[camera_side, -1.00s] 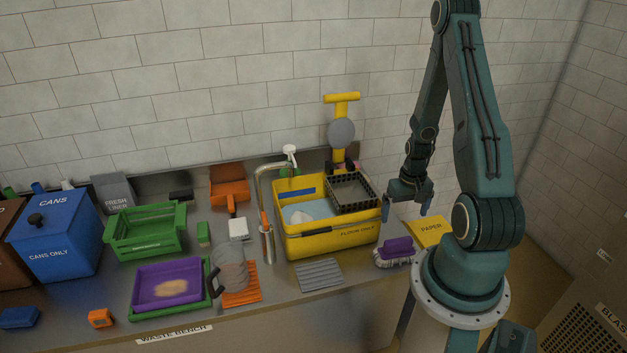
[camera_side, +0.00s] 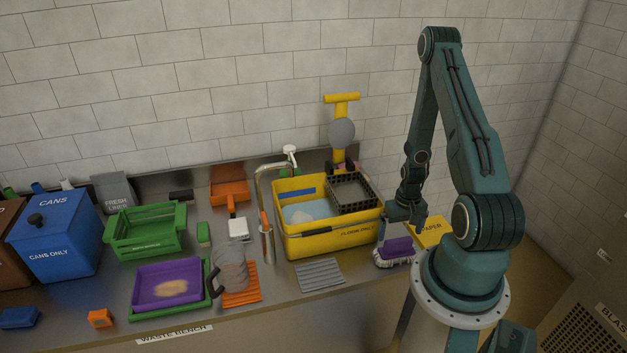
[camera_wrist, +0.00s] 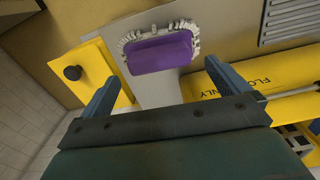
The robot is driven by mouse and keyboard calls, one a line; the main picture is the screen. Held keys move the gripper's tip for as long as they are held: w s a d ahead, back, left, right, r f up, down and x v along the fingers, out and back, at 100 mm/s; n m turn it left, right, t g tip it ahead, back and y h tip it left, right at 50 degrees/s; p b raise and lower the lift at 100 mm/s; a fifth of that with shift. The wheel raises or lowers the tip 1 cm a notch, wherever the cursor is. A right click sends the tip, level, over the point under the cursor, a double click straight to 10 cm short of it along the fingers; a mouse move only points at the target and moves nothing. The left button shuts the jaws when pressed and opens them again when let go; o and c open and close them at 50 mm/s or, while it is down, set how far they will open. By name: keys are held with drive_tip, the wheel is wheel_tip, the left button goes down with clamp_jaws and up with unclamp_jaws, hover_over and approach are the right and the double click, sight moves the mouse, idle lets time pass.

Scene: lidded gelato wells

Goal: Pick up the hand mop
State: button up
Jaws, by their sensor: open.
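The hand mop is a purple block with a white fringe. It lies on the bench at the right end in the side view (camera_side: 396,250), in front of the yellow bucket's right corner. My gripper (camera_side: 403,230) is open and hangs just above the hand mop, pointing down. In the wrist view the hand mop (camera_wrist: 160,52) shows beyond the fingertips, roughly between them sideways. My gripper (camera_wrist: 168,85) is empty there, and the fingers appear apart from the mop.
The yellow bucket (camera_side: 330,240) stands close on the left, holding a dark basket (camera_side: 352,190). A grey ribbed mat (camera_side: 319,274) lies left of the mop. The bench edge is near.

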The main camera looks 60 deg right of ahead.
sight(399, 240)
drive_tip(key=shift+s+f, duration=0.1)
drive_tip(key=shift+f, duration=2.45)
drive_tip(key=c, duration=0.9)
